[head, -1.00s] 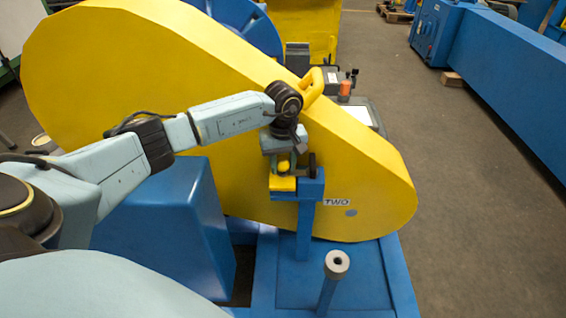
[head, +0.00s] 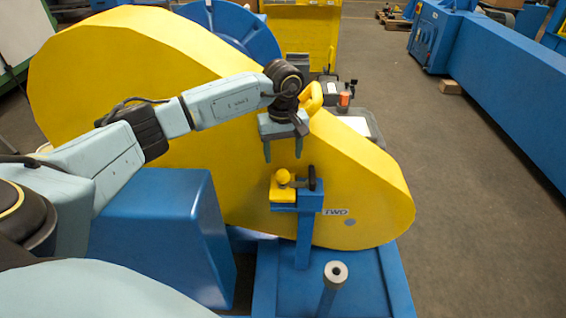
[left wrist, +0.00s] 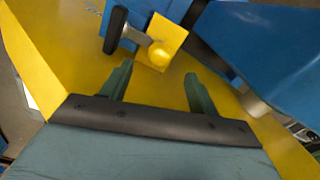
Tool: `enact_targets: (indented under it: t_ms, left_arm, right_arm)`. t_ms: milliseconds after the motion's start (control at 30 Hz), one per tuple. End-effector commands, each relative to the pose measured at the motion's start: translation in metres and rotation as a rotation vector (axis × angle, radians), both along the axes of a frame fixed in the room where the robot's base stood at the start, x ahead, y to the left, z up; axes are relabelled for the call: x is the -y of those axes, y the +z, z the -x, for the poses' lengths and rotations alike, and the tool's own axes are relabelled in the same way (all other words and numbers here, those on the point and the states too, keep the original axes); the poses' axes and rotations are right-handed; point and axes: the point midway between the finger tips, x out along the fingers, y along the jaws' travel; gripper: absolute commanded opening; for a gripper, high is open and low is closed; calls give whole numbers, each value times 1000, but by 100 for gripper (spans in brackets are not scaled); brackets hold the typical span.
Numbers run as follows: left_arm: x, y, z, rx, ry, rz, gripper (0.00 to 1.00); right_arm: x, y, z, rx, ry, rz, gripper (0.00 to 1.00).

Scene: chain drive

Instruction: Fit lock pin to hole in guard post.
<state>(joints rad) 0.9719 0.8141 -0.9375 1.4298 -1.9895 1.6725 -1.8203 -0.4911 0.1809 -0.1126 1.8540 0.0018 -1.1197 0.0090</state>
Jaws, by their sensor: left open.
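A blue guard post (head: 302,235) stands in front of the yellow chain guard, with a yellow block (head: 283,194) at its top. A yellow ball knob (head: 283,176), seemingly the lock pin's head, sits at this block. The pin's shaft and the hole are hidden. In the left wrist view the knob (left wrist: 159,55) shows over the yellow block, beside a grey rod with a black end (left wrist: 115,30). My left gripper (head: 283,152) is open and empty, fingers down, just above the knob and apart from it. My right gripper is not in view.
The large yellow guard (head: 370,185) rises right behind the post, with a yellow handle (head: 312,98) close to my left wrist. A short blue post with a grey, holed top (head: 336,271) stands in front. A blue box (head: 155,235) is at the left.

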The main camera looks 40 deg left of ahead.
Motion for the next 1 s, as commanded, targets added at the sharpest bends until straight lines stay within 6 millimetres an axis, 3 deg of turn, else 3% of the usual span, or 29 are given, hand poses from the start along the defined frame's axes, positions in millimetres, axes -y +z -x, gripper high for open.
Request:
enact_targets:
  t_ms: [100, 300, 900, 1000]
  left_arm:
    - [0, 26, 0, 3, 0, -2, 60]
    - [0, 44, 0, 1, 0, -1, 60]
    - [0, 46, 0, 0, 0, 0, 60]
    - [7, 43, 0, 3, 3, 25, 60]
  right_arm:
    - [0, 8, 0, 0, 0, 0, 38]
    - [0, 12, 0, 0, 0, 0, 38]
    - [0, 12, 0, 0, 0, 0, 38]
    - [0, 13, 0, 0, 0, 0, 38]
